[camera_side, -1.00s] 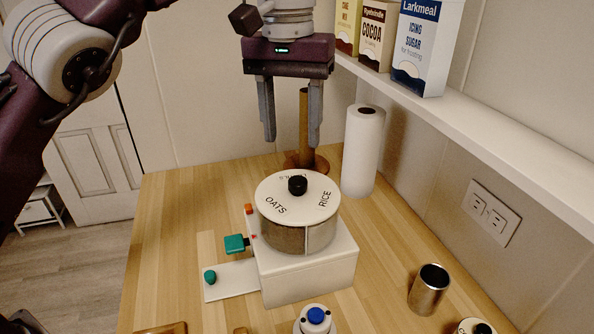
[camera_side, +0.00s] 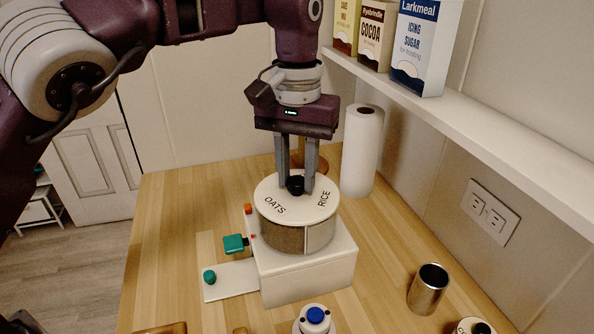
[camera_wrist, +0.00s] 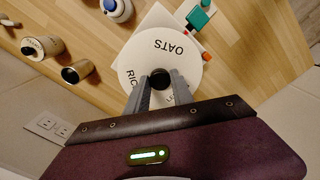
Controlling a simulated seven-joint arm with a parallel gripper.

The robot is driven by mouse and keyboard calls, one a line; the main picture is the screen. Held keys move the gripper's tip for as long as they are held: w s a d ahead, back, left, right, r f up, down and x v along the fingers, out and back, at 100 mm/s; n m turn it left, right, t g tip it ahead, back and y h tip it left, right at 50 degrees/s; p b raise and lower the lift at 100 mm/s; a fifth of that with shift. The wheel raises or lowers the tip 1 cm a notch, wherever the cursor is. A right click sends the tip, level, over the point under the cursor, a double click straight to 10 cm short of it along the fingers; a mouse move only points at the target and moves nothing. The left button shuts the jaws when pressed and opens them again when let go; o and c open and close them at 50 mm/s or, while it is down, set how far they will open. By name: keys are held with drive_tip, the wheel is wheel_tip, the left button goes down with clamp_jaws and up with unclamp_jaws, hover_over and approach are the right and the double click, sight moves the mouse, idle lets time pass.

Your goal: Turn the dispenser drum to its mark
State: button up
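The dispenser drum (camera_side: 284,235) is a round drum with a white lid lettered OATS and RICE, on a white box base (camera_side: 310,277). A third label is partly hidden behind my fingers. A black knob (camera_side: 296,187) stands at the lid's middle; it also shows in the wrist view (camera_wrist: 160,76). My gripper (camera_side: 297,183) points down over the lid, its two fingers closed in on either side of the knob with no clear gap. A small red mark (camera_side: 253,236) and an orange-red block (camera_side: 248,208) sit at the base's left side.
A teal block (camera_side: 234,243) and a teal knob on a white plate (camera_side: 232,281) lie left of the base. A paper towel roll (camera_side: 361,150) stands close behind right. A blue-topped item (camera_side: 315,316) and metal cup (camera_side: 429,290) are in front. A shelf (camera_side: 480,120) runs along the right.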

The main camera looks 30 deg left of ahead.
clamp_jaws()
idle(1.1)
